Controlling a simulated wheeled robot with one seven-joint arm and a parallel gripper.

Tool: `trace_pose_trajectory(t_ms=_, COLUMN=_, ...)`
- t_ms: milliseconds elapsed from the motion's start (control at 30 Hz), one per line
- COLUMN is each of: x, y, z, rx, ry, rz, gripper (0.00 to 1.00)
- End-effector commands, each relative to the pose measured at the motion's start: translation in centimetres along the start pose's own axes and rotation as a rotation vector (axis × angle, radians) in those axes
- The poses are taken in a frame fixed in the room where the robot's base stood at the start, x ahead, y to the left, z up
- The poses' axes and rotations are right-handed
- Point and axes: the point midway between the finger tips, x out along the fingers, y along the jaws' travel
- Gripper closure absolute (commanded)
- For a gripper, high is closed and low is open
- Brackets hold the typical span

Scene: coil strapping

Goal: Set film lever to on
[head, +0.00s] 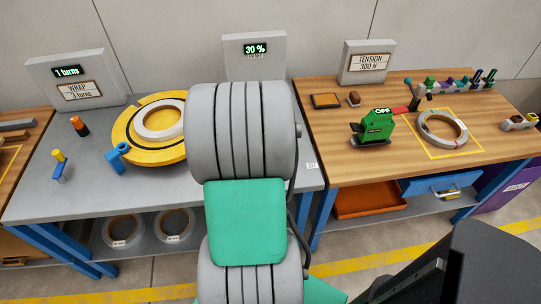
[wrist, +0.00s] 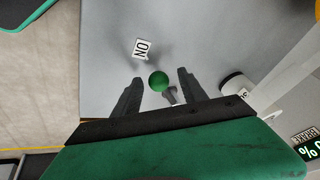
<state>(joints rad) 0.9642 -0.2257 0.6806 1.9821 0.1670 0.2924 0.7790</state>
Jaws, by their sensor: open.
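The lever's round green knob (wrist: 159,81) shows in the wrist view, with a short grey stem (wrist: 171,97) behind it. My gripper (wrist: 160,76) is open, with one dark finger on each side of the knob. Gaps show on both sides, and I see no contact. A white ON label (wrist: 142,48) lies on the grey table top, above and left of the knob in the picture. In the head view my arm covers the middle of the table, so the lever and my gripper are hidden there.
A white cylinder (wrist: 236,88) stands right of my fingers in the wrist view. In the head view, a yellow turntable (head: 123,128) with a white coil stands left of my arm. A 30 % display (head: 255,48) is behind. The wooden bench (head: 330,165) holds a green tool (head: 376,127).

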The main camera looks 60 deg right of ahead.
Motion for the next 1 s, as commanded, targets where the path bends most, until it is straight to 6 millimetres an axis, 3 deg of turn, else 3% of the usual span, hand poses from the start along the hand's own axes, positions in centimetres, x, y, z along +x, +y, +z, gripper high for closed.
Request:
trace_pose_trajectory(t_ms=167, x=-0.3, y=0.0, z=0.0, rx=0.0, ry=0.001, rz=0.0, gripper=0.5)
trace_pose_trajectory(t_ms=500, x=-6.5, y=-0.1, z=0.0, rx=-0.001, ry=0.002, rz=-0.004, gripper=0.5)
trace_pose_trajectory(t_ms=600, x=-7.6, y=-0.1, z=0.0, rx=-0.001, ry=0.002, rz=-0.002, gripper=0.5)
trace_pose_trajectory(t_ms=1000, x=-7.8, y=0.0, z=0.0, rx=-0.002, ry=0.0, rz=0.0, gripper=0.5)
